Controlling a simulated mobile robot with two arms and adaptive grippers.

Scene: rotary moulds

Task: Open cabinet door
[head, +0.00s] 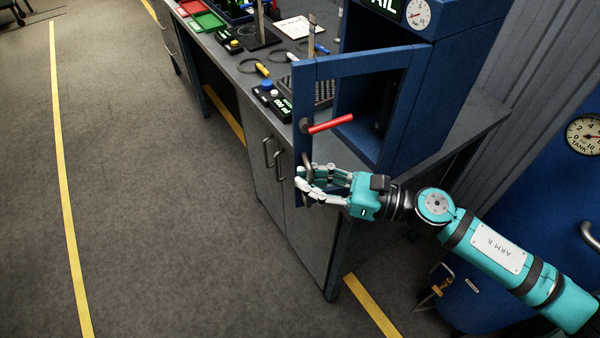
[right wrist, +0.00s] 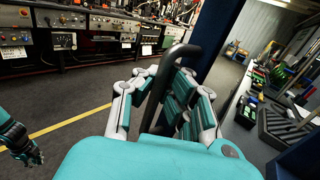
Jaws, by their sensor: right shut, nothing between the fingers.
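The blue cabinet (head: 440,95) stands on the bench, and its dark inside shows. Its blue framed door (head: 301,85) is swung out to the left, with a red lever (head: 330,123) on it. A grey bar handle (head: 307,165) is low on the door; a dark curved handle shows in the right wrist view (right wrist: 167,75). My right gripper (head: 308,185) is at the door's lower edge, its fingers shut beside the handle without holding it. Fingers partly hide the handle. My left gripper (right wrist: 28,152) shows small at the left of the right wrist view, its jaws unclear.
The grey bench (head: 235,70) carries red and green trays (head: 207,20), cables and small boxes. Bench cupboards (head: 262,150) with bar handles are below the door. A blue tank (head: 560,175) with a gauge stands right. Open floor (head: 150,200) lies left.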

